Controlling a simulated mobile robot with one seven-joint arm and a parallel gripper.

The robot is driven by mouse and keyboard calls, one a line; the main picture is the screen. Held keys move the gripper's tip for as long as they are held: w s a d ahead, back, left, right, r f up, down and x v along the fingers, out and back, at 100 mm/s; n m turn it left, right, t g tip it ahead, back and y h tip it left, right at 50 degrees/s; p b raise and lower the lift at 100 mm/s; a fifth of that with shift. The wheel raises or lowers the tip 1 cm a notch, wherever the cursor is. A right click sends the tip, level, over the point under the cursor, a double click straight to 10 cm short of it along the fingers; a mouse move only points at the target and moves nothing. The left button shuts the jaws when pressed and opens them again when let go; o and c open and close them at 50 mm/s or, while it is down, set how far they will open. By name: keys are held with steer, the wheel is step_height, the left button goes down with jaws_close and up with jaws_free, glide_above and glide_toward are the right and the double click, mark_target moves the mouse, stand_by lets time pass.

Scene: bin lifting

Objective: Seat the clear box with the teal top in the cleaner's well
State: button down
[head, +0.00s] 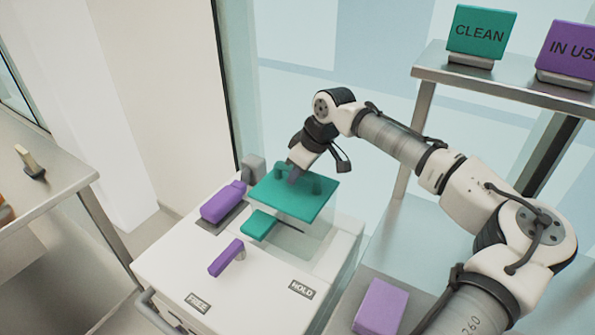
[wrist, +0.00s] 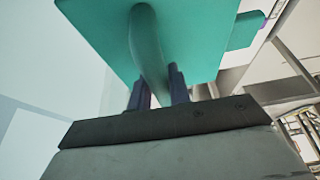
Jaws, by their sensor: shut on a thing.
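The clear box has a teal top (head: 312,207), with faint see-through walls (head: 318,236) below it. It hangs or stands over the back right of the white cleaner (head: 180,262). My gripper (head: 293,178) is shut on the handle on the teal top. In the wrist view the curved teal handle (wrist: 147,45) sits between the fingers of my gripper (wrist: 160,90), with the teal top (wrist: 195,40) beyond. The box hides most of the well, and I cannot tell how its bottom edge lies against it.
A flat teal piece (head: 257,225), a purple block (head: 222,202) and a purple lever (head: 226,257) are on the cleaner. A purple block (head: 380,307) lies at the lower right. A shelf (head: 500,86) holds CLEAN (head: 481,32) and IN USE (head: 570,52) signs.

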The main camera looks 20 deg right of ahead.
steer(key=shift+f+b, duration=1.9)
steer(key=shift+f, duration=3.3)
steer(key=shift+s+p, duration=0.2)
steer(key=shift+p, duration=0.1)
steer(key=shift+f, duration=0.35)
steer(key=c, duration=1.2)
jaws_free()
steer(key=shift+f, duration=0.1)
